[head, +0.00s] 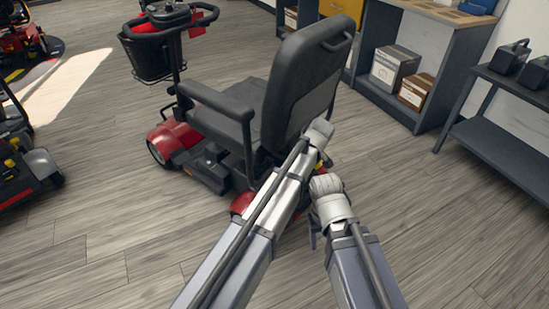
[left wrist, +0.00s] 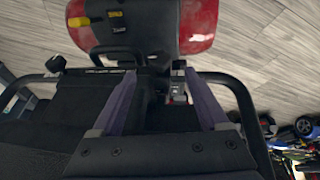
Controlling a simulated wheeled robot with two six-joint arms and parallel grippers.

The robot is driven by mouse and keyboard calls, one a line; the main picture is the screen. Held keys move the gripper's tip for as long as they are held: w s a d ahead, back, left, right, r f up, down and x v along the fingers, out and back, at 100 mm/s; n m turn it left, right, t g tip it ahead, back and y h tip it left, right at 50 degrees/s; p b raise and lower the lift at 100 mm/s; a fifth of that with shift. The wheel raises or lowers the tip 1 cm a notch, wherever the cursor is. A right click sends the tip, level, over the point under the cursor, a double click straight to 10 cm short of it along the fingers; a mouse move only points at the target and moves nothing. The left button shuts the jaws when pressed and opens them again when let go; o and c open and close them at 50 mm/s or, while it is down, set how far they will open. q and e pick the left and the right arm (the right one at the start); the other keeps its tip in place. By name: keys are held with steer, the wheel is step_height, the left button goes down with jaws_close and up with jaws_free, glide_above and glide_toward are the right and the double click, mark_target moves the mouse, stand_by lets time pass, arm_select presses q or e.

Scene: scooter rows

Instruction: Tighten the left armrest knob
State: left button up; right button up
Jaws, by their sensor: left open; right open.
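The red scooter's black seat (head: 300,85) has its back towards me. An armrest (head: 215,100) with an upright post shows on the seat's left; I cannot make out its knob in the head view. In the left wrist view, a small dark knob-like part (left wrist: 55,63) sits by a bent black bar at the left; I cannot tell whether it is the left armrest knob. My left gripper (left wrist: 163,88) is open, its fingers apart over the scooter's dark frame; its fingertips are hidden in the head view. My right gripper (head: 312,234) is open, low behind the scooter, partly hidden.
A shelf (head: 428,50) with boxes stands at the back right, with a dark bench (head: 500,140) holding black cases beside it. Another scooter (head: 25,165) is at the left edge. The grey floor is clear at lower left and right.

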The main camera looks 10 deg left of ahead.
arm_select(q)
steer(key=shift+r, duration=0.1)
arm_select(e)
steer(key=shift+a+r, duration=0.2)
steer(key=shift+a, duration=0.05)
steer(key=shift+f, duration=0.1)
arm_select(q)
steer(key=b+x, duration=0.7)
steer(key=shift+f, duration=0.3)
arm_select(e)
step_height(320, 180, down, 7)
arm_select(q)
steer(key=shift+w, duration=0.15)
steer(key=shift+c, duration=0.2)
jaws_close()
